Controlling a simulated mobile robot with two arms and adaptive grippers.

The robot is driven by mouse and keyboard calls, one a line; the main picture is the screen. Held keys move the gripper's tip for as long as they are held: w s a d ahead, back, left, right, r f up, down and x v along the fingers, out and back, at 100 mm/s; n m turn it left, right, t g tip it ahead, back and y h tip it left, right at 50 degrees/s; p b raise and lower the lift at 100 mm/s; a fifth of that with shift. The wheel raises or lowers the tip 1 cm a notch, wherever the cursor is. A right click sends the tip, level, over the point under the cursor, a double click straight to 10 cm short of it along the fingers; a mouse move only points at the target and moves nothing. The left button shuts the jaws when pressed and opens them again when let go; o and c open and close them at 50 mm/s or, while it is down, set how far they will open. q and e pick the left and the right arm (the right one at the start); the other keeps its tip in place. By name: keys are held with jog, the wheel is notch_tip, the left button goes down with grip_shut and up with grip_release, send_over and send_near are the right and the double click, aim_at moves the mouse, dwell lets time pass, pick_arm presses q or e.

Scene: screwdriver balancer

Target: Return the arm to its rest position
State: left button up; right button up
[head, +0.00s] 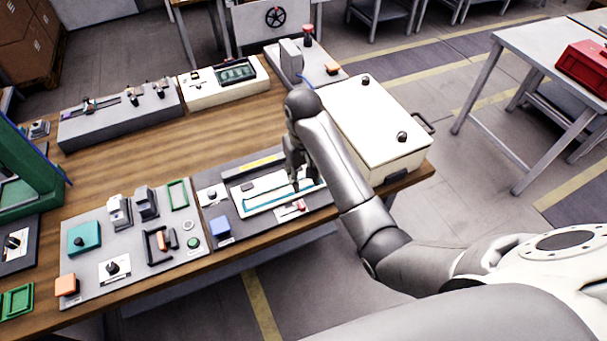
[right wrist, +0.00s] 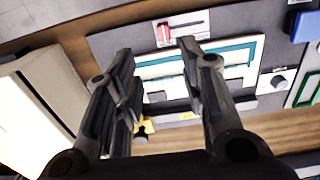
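My right arm (head: 335,165) reaches in from the right over the wooden table. Its gripper (head: 297,182) points down above the grey panel that carries a white plate with a teal track (head: 262,194). In the right wrist view the two fingers of the right gripper (right wrist: 160,75) stand apart with nothing between them. The white plate with the teal track (right wrist: 240,55) lies below the fingers, and a small red slider (right wrist: 166,33) shows beyond them. I cannot tell the exact height above the panel. My left gripper is not in view.
A white box (head: 365,115) with black knobs stands close to the right of the gripper. A grey panel (head: 140,215) with several fixtures lies to the left. More devices (head: 225,80) line the table's back. A side table with a red toolbox (head: 585,68) is at the right.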

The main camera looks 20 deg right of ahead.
dwell(0.5)
jog(key=s+f+n+t, duration=0.2)
jog(key=s+t, duration=0.2)
jog(key=s, duration=2.1)
notch_tip(320, 180, down, 33)
jog(key=s+g+b, duration=0.2)
jog(key=s+b, duration=0.1)
jog(key=b, duration=0.2)
jog(key=s+d+f+b, duration=0.1)
jog(key=s+f, duration=0.7)
jog(key=f, duration=0.1)
jog(key=s+d+f+g+b, duration=0.1)
jog(key=s+d+f+b, duration=0.1)
jog(key=s+f, duration=0.5)
notch_tip(320, 180, down, 2)
jog(key=shift+s+d+f+b, duration=0.1)
jog(key=shift+s+d+b, duration=0.2)
jog(key=shift+s, duration=0.05)
